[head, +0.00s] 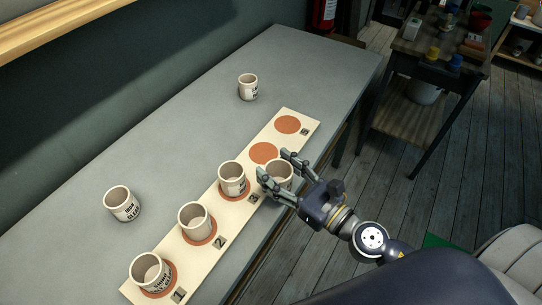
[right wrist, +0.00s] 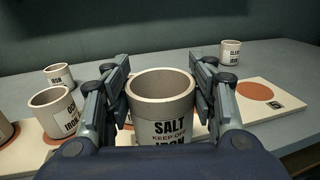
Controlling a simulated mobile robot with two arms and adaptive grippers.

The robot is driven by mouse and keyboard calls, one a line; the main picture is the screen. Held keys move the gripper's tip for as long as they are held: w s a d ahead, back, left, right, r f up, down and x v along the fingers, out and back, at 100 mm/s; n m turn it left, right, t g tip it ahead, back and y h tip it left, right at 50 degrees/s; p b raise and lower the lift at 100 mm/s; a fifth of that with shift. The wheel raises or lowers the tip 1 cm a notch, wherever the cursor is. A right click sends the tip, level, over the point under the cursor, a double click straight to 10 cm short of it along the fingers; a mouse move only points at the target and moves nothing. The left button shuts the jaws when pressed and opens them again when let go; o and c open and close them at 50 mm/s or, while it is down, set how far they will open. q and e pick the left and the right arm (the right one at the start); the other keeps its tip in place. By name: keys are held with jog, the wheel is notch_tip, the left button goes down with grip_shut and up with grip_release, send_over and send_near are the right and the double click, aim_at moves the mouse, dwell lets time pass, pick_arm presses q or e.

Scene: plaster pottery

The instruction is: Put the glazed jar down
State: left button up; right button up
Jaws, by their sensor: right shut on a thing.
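My right gripper (head: 276,163) is shut on a pale jar with a grey-tan inside (head: 281,174), one finger on each side. In the right wrist view the held jar (right wrist: 162,110) is upright and reads "SALT KEEP OFF IRON". It is at the near edge of a cream board (head: 207,217), beside a bare terracotta disc (head: 263,153). Whether its base touches anything is hidden. A further bare disc (head: 288,124) lies at the board's far end. My left gripper is not in view.
Similar jars stand on the board's discs: one at the near end (head: 150,270), a second (head: 195,220) and a third (head: 232,177) close to my gripper. Two loose jars stand on the grey table, one behind (head: 248,88) and one at left (head: 121,204). The table's far end is clear.

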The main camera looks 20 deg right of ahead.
jog(key=w, duration=0.1)
jog(key=w+p, duration=0.1)
jog(key=w, duration=0.2)
jog(key=shift+w+d, duration=0.35)
jog(key=w+f, duration=0.1)
jog(key=w, duration=0.2)
jog(key=w+f, duration=0.2)
jog(key=w, duration=0.2)
jog(key=w+d+f+b, duration=0.1)
jog(key=w+f, duration=0.1)
jog(key=w, duration=0.2)
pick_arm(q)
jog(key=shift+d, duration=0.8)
pick_arm(e)
jog(key=shift+a, duration=0.1)
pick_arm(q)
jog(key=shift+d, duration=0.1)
pick_arm(e)
jog(key=shift+f+b, duration=0.2)
jog(key=shift+b, duration=0.1)
jog(key=o, duration=1.1)
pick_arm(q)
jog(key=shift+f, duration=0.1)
